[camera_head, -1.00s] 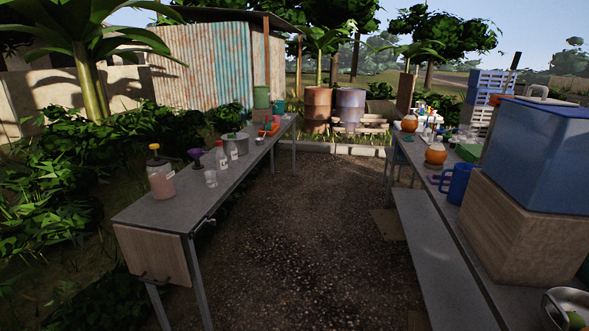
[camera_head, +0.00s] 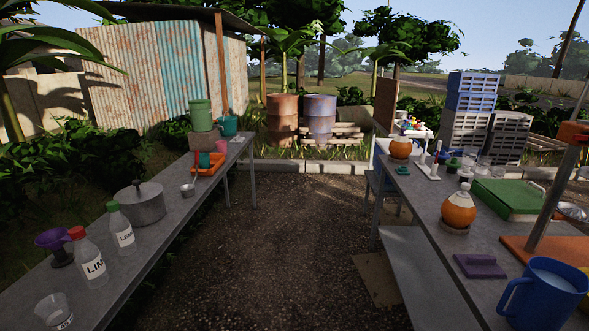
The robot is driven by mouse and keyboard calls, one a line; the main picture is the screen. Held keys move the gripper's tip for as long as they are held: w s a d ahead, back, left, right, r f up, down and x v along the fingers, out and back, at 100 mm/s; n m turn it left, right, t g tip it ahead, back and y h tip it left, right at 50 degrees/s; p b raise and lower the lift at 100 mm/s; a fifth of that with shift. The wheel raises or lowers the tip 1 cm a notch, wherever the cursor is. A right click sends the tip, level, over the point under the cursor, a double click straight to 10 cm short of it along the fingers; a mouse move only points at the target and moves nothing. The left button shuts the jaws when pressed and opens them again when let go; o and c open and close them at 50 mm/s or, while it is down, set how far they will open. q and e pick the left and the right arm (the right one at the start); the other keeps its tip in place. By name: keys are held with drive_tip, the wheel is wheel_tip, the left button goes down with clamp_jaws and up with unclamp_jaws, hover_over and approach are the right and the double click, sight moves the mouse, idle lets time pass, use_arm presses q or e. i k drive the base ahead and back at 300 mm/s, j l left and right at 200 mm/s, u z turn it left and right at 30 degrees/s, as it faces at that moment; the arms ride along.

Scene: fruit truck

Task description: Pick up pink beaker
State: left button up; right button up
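No clearly identifiable pink beaker shows. A small pinkish cup (camera_head: 221,146) stands by an orange tray (camera_head: 208,168) on the left table; it is too small to tell whether it is a beaker. A pale, pinkish vessel (camera_head: 470,163) is among small items toward the far end of the right table, also too small to tell. A clear cup with markings (camera_head: 54,312) stands at the near left. Neither of my grippers is in view.
The left table (camera_head: 165,238) holds labelled bottles (camera_head: 88,262), a lidded pot (camera_head: 141,204) and a purple funnel (camera_head: 56,243). The right table (camera_head: 430,225) holds an orange round jug (camera_head: 458,210) and a blue mug (camera_head: 541,292).

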sight(221, 145)
drive_tip(key=i+u, duration=0.1)
drive_tip(key=i, duration=0.65)
drive_tip(key=i+l, duration=0.1)
drive_tip(key=i, duration=0.65)
drive_tip(key=i+u, duration=0.15)
drive_tip(key=i, duration=0.6)
drive_tip(key=i+l, duration=0.2)
drive_tip(key=i, duration=0.5)
drive_tip(key=i+u, duration=0.05)
